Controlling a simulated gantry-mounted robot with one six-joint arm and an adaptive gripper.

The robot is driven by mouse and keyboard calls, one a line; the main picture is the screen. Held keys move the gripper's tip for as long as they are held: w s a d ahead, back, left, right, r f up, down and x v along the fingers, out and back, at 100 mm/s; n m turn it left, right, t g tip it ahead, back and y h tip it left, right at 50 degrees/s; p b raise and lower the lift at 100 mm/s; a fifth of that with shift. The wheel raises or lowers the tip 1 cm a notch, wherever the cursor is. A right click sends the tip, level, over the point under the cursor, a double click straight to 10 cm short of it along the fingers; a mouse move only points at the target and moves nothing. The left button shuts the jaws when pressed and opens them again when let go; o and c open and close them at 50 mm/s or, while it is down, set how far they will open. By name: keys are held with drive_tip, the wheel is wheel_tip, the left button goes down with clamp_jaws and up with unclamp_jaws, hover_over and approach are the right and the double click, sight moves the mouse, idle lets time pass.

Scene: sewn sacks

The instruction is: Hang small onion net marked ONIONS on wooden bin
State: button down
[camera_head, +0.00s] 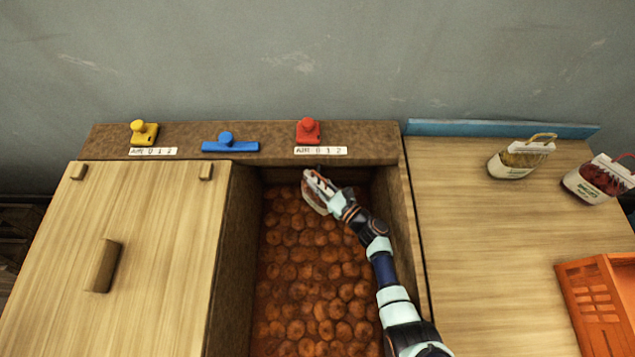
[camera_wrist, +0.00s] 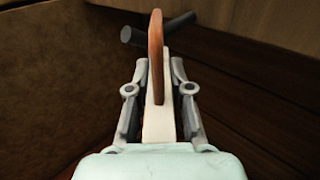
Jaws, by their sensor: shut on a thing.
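My gripper (camera_head: 322,187) is at the inner back wall of the wooden bin (camera_head: 243,235), above the onions. It is shut on a small net (camera_head: 312,204), mostly hidden by the gripper; its label cannot be read. In the wrist view, the net's cream header (camera_wrist: 158,118) sits between my fingers (camera_wrist: 158,68). Its orange-brown loop (camera_wrist: 156,40) stands up at a dark peg (camera_wrist: 180,23) near the wall. The loop overlaps the peg in this view; whether it is around it I cannot tell.
The bin holds many brown onions (camera_head: 305,290). A wooden lid (camera_head: 150,260) covers its left side. Yellow (camera_head: 145,133), blue (camera_head: 230,144) and red (camera_head: 307,132) fittings line the back ledge. Two nets (camera_head: 512,163) (camera_head: 597,180) and an orange crate (camera_head: 590,300) stand on the right table.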

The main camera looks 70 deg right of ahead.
drive_tip(key=c, duration=1)
unclamp_jaws()
drive_tip(key=shift+o, duration=0.2)
drive_tip(key=shift+s, duration=0.1)
drive_tip(key=shift+s+a+f, duration=0.1)
drive_tip(key=shift+s+a, duration=0.05)
drive_tip(key=shift+s, duration=0.15)
drive_tip(key=v, duration=0.5)
drive_tip(key=shift+s+a+r, duration=0.25)
drive_tip(key=shift+a, duration=0.15)
drive_tip(key=shift+r, duration=0.1)
